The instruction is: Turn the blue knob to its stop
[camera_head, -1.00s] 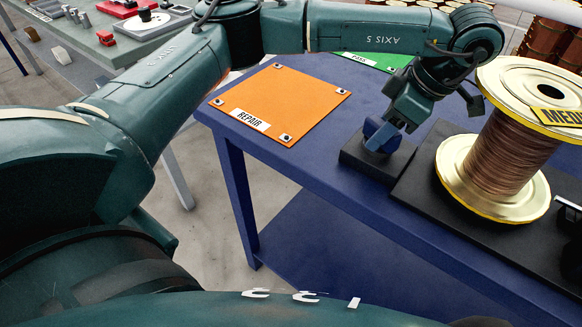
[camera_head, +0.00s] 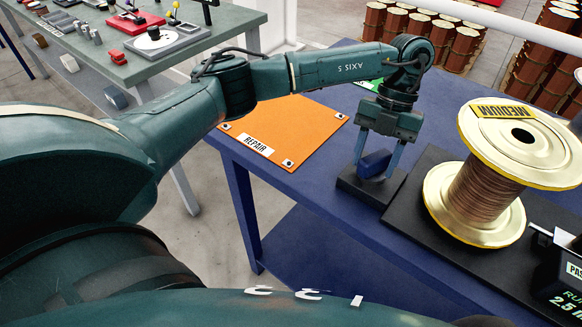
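The blue knob (camera_head: 375,163) sits on a black base block (camera_head: 361,190) at the front of the blue table. My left gripper (camera_head: 376,163) points down over the knob. Its two blue-grey fingers are spread apart, one on each side of the knob, with the tips low near the block. The fingers look open rather than pressed on the knob, though contact at the tips is hard to see. My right gripper is not in view.
A copper wire spool (camera_head: 485,190) with gold flanges stands on a black plate right of the knob. An orange repair mat (camera_head: 285,130) lies left on the blue table (camera_head: 330,215). A green mat is partly hidden behind my arm. A display box (camera_head: 562,285) stands at the right edge.

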